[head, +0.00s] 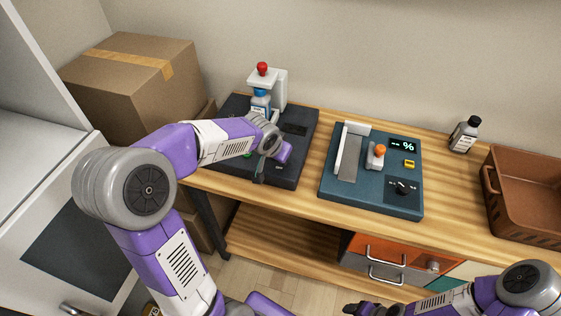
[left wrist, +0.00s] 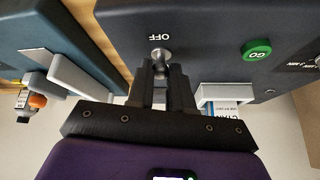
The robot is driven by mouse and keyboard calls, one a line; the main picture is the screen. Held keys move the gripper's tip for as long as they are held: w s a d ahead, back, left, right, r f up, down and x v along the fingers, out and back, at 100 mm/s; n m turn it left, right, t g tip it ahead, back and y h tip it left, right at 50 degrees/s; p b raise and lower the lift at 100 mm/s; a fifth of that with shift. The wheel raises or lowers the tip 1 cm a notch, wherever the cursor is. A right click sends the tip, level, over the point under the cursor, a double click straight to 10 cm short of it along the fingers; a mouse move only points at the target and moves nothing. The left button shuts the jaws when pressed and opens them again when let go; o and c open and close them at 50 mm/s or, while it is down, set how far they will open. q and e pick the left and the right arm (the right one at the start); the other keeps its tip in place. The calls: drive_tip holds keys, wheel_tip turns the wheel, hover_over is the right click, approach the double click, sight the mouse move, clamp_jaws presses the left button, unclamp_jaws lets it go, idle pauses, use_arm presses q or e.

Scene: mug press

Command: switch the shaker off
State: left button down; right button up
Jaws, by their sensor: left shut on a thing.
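The shaker (head: 232,168) is a dark box at the back left of the bench, with a blue-and-white bottle (head: 261,103) in its holder under a red knob (head: 262,68). My left gripper (head: 261,175) is over the shaker's front part. In the left wrist view, my left gripper (left wrist: 165,70) is shut on a small silver toggle switch (left wrist: 162,54), right beside the OFF label (left wrist: 160,37). The switch's tilt is hard to tell. A green GO button (left wrist: 257,50) is to the right of it. My right gripper (head: 364,308) is low at the bottom edge, its fingers unclear.
A blue-green device (head: 335,191) with a white lever, an orange knob and a display stands right of the shaker. A dark-capped bottle (head: 464,135) and a brown basket (head: 527,196) are further right. A cardboard box (head: 125,90) is at left.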

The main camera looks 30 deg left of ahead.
use_arm(q)
drive_tip(key=shift+s+f+t+b, duration=0.15)
drive_tip(key=shift+t+b, duration=0.45)
drive_tip(key=shift+b, duration=0.8)
use_arm(e)
drive_tip(key=shift+f, duration=1.8)
use_arm(q)
drive_tip(key=c, duration=1)
unclamp_jaws()
drive_tip(key=shift+s, duration=0.1)
drive_tip(key=p+v, duration=0.3)
drive_tip(key=v, duration=0.4)
drive_tip(key=shift+s+d+r, duration=0.15)
drive_tip(key=shift+r, duration=0.15)
use_arm(e)
wheel_tip(320, 180, up, 3)
drive_tip(key=shift+f, duration=0.1)
drive_tip(key=shift+s, duration=0.1)
